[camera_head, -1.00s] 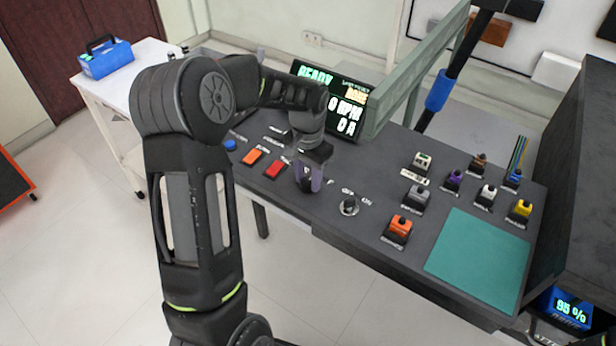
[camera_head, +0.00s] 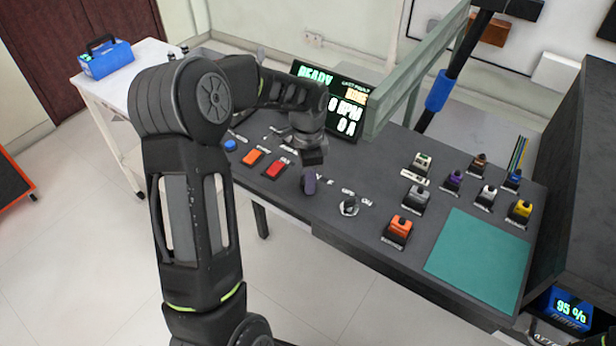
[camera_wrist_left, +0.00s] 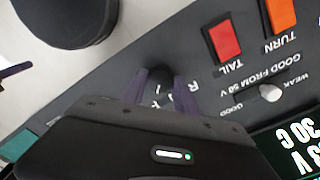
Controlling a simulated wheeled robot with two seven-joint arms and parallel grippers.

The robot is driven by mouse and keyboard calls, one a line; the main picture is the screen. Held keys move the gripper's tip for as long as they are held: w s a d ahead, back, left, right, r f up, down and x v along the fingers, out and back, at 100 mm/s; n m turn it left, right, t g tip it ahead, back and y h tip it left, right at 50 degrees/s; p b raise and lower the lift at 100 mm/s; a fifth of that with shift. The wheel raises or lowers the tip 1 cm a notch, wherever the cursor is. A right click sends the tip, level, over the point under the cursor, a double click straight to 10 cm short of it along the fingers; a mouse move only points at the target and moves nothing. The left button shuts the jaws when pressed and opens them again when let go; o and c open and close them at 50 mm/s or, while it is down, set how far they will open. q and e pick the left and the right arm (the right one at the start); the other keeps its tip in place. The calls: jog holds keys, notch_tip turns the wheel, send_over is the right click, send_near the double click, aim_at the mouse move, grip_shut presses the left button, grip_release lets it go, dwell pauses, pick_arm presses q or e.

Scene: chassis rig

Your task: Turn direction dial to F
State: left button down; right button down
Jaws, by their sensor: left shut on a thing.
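The direction dial (camera_wrist_left: 156,82) is a small dark knob on the grey panel, seen between the two purple fingers of my left gripper (camera_wrist_left: 160,90). The fingers are closed against its sides. A few white letters lie close to the dial, but I cannot read for certain which one it points to. In the head view my left gripper (camera_head: 309,183) reaches down to the panel, seen nearly edge-on, and hides the dial. My right gripper is not in view.
A red TAIL button (camera_head: 276,168) and an orange TURN button (camera_head: 253,157) sit left of the gripper. A silver OFF/ON switch (camera_head: 349,206) is close on its right. The display (camera_head: 332,102) stands behind. Several coloured switches are farther right, beside a green mat (camera_head: 478,262).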

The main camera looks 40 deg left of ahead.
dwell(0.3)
pick_arm(q)
jog(key=c, duration=1)
grip_release()
jog(key=shift+o, duration=0.2)
jog(key=shift+r, duration=0.1)
notch_tip(320, 180, up, 8)
jog(key=shift+f+b, duration=0.2)
jog(key=shift+b, duration=0.15)
